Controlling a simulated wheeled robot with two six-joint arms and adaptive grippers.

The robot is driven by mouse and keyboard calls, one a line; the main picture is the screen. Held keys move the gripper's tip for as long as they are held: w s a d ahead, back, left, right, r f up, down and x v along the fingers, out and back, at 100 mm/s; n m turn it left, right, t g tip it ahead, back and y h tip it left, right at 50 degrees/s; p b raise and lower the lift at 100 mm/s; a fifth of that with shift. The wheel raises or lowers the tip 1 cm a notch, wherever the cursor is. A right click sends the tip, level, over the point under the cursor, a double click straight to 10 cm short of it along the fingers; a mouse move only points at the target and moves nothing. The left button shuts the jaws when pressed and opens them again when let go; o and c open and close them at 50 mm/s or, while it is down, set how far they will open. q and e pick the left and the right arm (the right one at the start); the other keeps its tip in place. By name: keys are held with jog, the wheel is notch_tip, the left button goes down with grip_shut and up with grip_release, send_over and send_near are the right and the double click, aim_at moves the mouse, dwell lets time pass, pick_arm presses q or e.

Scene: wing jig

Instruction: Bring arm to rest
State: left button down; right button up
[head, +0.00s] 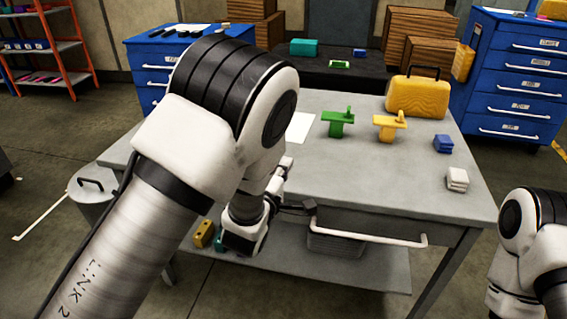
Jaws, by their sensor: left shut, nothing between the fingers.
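My left arm (245,110) comes in from the left and fills much of the head view, in front of the grey table (400,185). My left gripper (309,207) is small and dark at the table's front edge, beside the left end of the white drawer handle (375,238). It is shut with nothing in it. Whether it touches the handle or the table edge, I cannot tell. Part of my right arm (525,235) shows at the lower right edge; its gripper is out of view.
A green part (338,124), a yellow part (388,128), a yellow case (418,96), a blue block (443,144) and a white block (457,179) stand on the table. A lower shelf (350,272) holds a grey bin (335,245).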

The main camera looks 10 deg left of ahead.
pick_arm(q)
jog(key=s+a+f+g+y+p, duration=0.1)
jog(key=s+a+f+g+p, duration=0.15)
jog(key=s+f, duration=0.4)
jog(key=s+a+f+m+g+y+p, duration=0.1)
jog(key=s+a+f+g+p, duration=0.1)
jog(key=s+a+f+g, duration=0.35)
jog(key=s+a+f+g+y+p, duration=0.1)
jog(key=s+a+f+g+p, duration=0.1)
jog(key=s+f, duration=0.6)
jog(key=s+f+m+g, duration=0.3)
jog(key=s+m+g, duration=0.1)
jog(key=s+m, duration=0.3)
jog(key=s+f+m+g+h, duration=0.1)
jog(key=s+f+m+g, duration=0.2)
jog(key=s+m, duration=0.5)
jog(key=s+g, duration=0.1)
jog(key=s, duration=0.2)
jog(key=shift+a+f, duration=0.2)
jog(key=shift+f, duration=0.1)
jog(key=shift+w, duration=0.1)
